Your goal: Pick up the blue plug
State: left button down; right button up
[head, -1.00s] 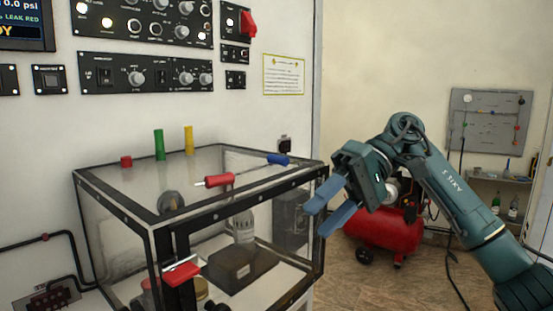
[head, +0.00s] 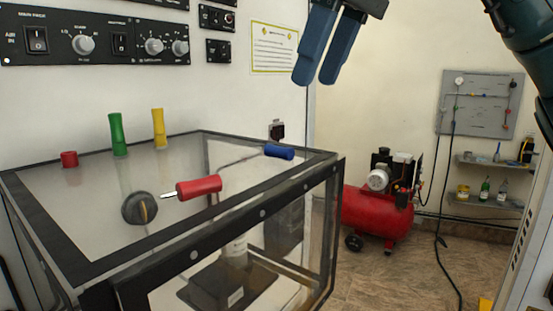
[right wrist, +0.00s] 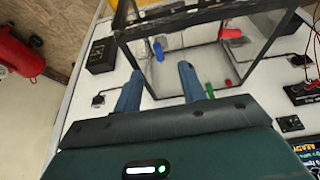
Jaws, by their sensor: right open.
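The blue plug (head: 279,151) lies on its side on the clear top of the black-framed box, near the back right corner. It also shows in the right wrist view (right wrist: 158,49), beyond my fingers. My right gripper (head: 315,81) is open and empty, high above and to the right of the plug, pointing down. Its two blue fingers are apart in the right wrist view (right wrist: 155,84), with nothing between them. My left gripper is out of view.
On the box top (head: 92,207) a red plug (head: 199,187) lies in front, with upright green (head: 118,134) and yellow (head: 159,128) plugs and a short red one (head: 69,159) behind. A panel wall stands behind. A red compressor (head: 378,214) stands on the floor at right.

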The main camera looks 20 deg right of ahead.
aim_at(274, 151)
jog(key=b+x, duration=0.1)
jog(key=x, duration=0.3)
jog(key=shift+f, duration=0.1)
jog(key=shift+w+x, duration=0.2)
jog(key=shift+x, duration=1.15)
jog(key=shift+w+x, duration=0.2)
jog(key=shift+x, duration=1.2)
grip_shut()
